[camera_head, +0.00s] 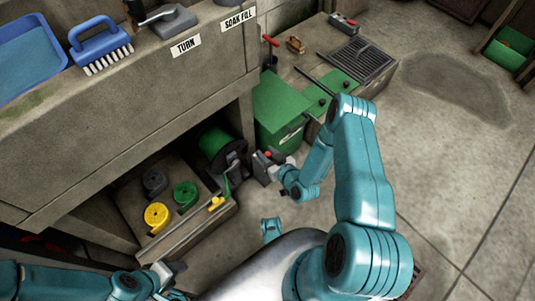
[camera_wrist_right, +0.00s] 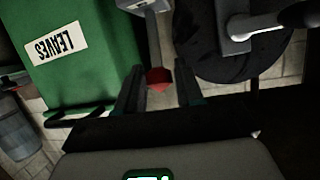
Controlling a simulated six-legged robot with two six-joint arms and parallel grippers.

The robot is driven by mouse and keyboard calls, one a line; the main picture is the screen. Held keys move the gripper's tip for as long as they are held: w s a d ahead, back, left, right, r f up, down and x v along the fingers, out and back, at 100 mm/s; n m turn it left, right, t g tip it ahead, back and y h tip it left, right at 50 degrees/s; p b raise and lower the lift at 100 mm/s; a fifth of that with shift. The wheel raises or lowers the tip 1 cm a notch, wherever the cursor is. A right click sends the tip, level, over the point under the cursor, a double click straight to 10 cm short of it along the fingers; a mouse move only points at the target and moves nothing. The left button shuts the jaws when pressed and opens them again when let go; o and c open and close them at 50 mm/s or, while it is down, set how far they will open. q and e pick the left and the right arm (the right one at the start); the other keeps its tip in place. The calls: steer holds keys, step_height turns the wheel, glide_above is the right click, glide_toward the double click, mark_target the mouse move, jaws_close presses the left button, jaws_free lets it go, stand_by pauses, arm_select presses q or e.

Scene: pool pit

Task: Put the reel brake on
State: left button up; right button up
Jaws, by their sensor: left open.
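The hose reel (camera_head: 214,143), wound with green hose, sits in the opening under the stone counter. In the right wrist view its dark side disc (camera_wrist_right: 200,62) and a grey crank (camera_wrist_right: 245,28) show at the upper right. A grey lever with a red tip (camera_wrist_right: 158,80), seemingly the reel brake, points down beside the disc. My right gripper (camera_wrist_right: 160,92) is open, with the red tip between its fingers and no clear contact. In the head view, my right gripper (camera_head: 262,166) is beside the reel, partly hiding the lever. My left gripper (camera_head: 174,280) is open and empty at lower left.
A green bin marked LEAVES (camera_wrist_right: 85,55) stands close to my right gripper; it also shows in the head view (camera_head: 280,108). A low shelf (camera_head: 135,205) holds a yellow coil (camera_head: 157,216), a green coil (camera_head: 186,194) and a grey coil (camera_head: 155,181). Open floor lies at right.

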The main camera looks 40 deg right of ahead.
steer(key=shift+o, duration=0.5)
steer(key=shift+s, duration=0.1)
steer(key=shift+s+r, duration=0.15)
steer(key=shift+s, duration=0.1)
steer(key=p+v, duration=0.5)
steer(key=v, duration=1)
steer(key=shift+s+a, duration=0.15)
steer(key=shift+s, duration=0.15)
